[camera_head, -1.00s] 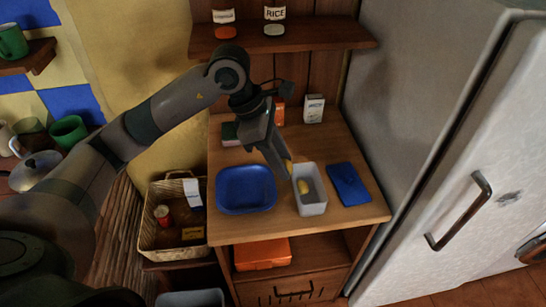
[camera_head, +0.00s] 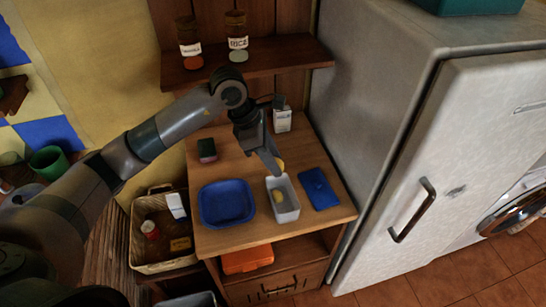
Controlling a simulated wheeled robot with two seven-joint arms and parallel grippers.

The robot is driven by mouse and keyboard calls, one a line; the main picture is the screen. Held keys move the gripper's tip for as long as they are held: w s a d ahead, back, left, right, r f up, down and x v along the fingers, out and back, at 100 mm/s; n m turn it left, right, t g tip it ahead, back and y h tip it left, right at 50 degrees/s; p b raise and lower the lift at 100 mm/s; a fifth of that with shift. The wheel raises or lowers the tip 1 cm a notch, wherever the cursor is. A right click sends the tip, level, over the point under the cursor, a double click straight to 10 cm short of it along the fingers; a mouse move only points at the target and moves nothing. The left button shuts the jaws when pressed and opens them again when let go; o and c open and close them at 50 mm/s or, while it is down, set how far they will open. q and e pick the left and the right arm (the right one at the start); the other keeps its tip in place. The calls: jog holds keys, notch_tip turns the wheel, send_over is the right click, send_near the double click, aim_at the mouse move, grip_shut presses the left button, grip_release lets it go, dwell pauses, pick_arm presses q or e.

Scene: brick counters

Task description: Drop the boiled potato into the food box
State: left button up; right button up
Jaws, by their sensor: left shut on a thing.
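The food box (camera_head: 291,213) is a small pale grey open container on the wooden counter. A yellow piece of food (camera_head: 278,196) lies inside it. My left gripper (camera_head: 278,167) points down at the back edge of the box, seemingly just above it. It is shut on a small yellowish thing, seemingly the boiled potato (camera_head: 282,165), mostly hidden by the fingers. My right gripper is not in view.
A blue tray (camera_head: 227,204) stands left of the box and a flat blue lid (camera_head: 320,188) lies right of it. A sponge (camera_head: 207,150) and a white carton (camera_head: 282,119) stand behind. A wicker basket (camera_head: 146,266) is left and a fridge (camera_head: 440,150) right.

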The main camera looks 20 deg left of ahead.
pick_arm(q)
jog(key=shift+f, duration=0.1)
jog(key=shift+f+b, duration=0.9)
jog(key=shift+f, duration=1.95)
jog(key=o, duration=1.1)
jog(key=b+v, duration=0.5)
jog(key=v, duration=1.2)
jog(key=shift+a+r+b, duration=0.15)
jog(key=shift+r+b, duration=0.05)
jog(key=shift+b, duration=0.2)
